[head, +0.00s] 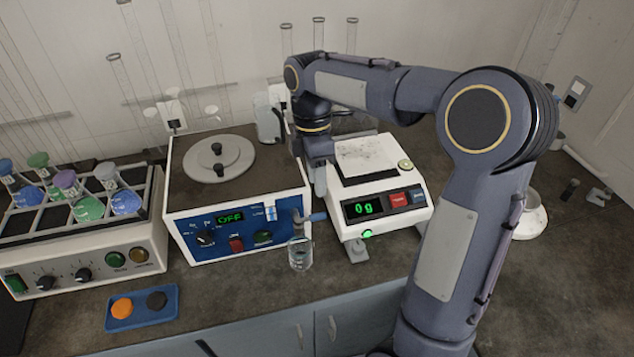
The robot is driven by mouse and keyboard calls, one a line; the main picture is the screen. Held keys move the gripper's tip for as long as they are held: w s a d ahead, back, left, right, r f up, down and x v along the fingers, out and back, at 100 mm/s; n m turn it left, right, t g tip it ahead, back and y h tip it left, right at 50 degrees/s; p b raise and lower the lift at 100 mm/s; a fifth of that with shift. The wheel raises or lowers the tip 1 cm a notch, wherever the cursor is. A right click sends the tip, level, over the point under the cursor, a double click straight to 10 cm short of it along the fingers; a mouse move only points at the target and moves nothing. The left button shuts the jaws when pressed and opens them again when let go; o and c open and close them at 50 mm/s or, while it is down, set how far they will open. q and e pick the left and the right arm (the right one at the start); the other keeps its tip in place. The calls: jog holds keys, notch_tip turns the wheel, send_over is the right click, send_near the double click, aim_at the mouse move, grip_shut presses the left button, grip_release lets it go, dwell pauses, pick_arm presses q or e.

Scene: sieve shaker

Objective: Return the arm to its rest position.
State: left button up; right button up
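My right arm comes in from the right and bends over the bench. Its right gripper (319,178) points down between the blue-fronted unit (181,230) and the balance (380,205). Its fingers are seen edge-on, so I cannot tell whether they are open or shut, and nothing held shows. The unit's display reads OFF. My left gripper is not in view.
The balance reads 0 g. A shaker (90,258) with several coloured flasks stands at left. A blue tray (142,317) with an orange and a dark disc lies in front. A white dish (532,216) stands at right. Glassware lines the wall behind. The front middle bench is mostly clear.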

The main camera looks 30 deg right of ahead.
dwell(0.3)
jog(key=s+a+f+m+t+y, duration=0.1)
jog(key=s+m+t, duration=0.3)
jog(key=s+m, duration=0.4)
jog(key=s+a+m+t+y, duration=0.2)
jog(key=s+a+m+t, duration=0.1)
jog(key=s+m, duration=0.6)
jog(key=shift+s+a+f+t, duration=0.35)
jog(key=shift+s+a+t, duration=0.1)
jog(key=shift+s, duration=0.9)
